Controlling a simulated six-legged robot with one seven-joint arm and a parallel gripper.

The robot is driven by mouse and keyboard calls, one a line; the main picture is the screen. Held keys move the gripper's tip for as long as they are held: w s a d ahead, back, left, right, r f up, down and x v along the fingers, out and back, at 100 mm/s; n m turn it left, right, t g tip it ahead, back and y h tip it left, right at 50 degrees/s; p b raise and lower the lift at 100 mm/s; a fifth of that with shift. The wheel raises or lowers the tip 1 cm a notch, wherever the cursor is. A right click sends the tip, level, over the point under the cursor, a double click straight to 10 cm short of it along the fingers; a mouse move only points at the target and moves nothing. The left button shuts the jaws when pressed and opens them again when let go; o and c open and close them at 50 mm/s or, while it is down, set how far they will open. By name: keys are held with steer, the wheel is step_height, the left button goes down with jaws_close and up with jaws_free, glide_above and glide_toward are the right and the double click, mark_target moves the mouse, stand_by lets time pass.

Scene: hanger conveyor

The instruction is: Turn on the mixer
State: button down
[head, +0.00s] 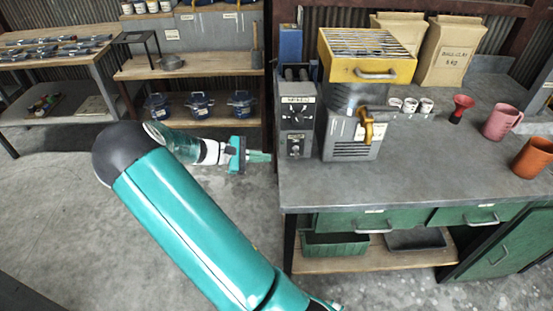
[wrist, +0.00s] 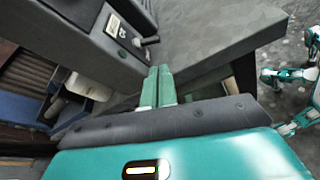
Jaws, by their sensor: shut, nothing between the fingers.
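A grey machine with a slatted yellow top section (head: 367,68) and a vented lower body (head: 350,148) stands on the bench; it may be the mixer. A brass-coloured lever (head: 367,124) sticks out at its front. Left of it is a narrow grey control box (head: 296,118) with a small label and dark knobs; its label is too small to read surely. My gripper (head: 266,156) is left of this box, apart from it, shut and empty. In the wrist view, the shut teal fingers (wrist: 158,76) point towards a panel (wrist: 124,38) with a round button and a black-tipped lever (wrist: 149,41).
Green drawers (head: 375,220) are below. Shelves with blue pots (head: 199,105) stand behind. The floor at left is clear.

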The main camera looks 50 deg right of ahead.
mark_target(289, 166)
steer(key=x, duration=0.9)
steer(key=shift+s+d+f, duration=0.1)
steer(key=shift+f, duration=0.05)
